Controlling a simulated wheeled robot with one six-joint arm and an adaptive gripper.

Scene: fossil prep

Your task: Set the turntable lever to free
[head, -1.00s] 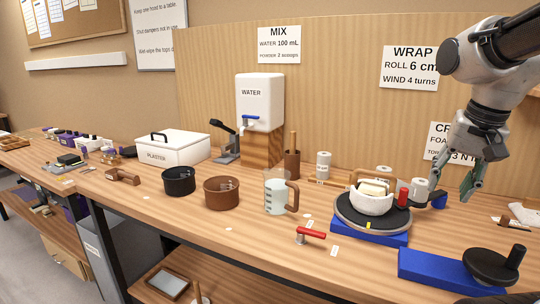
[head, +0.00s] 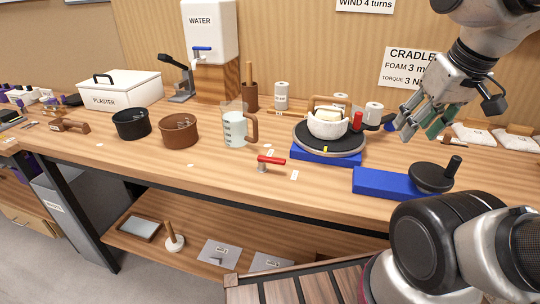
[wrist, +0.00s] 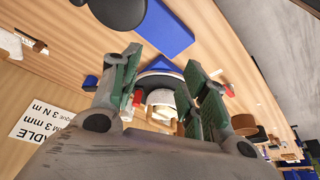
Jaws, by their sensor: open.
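A small lever with a red handle (head: 271,160) stands on a metal post near the bench's front edge, left of the turntable. Small white tags lie on either side of it; their print is too small to read. The round dark turntable (head: 302,143) sits on a blue base (head: 326,158) and bears a white bowl (head: 328,127) with pale blocks. My gripper (head: 420,124) hangs in the air right of the turntable, well apart from the lever, its jaws open and empty. In the wrist view its green-padded fingers (wrist: 160,85) spread with the turntable and bowl beyond them.
A blue base (head: 385,183) with a dark crank wheel (head: 432,177) stands right of the turntable. A clear jug (head: 234,130), brown pot (head: 179,133) and black pot (head: 131,124) stand left of the lever.

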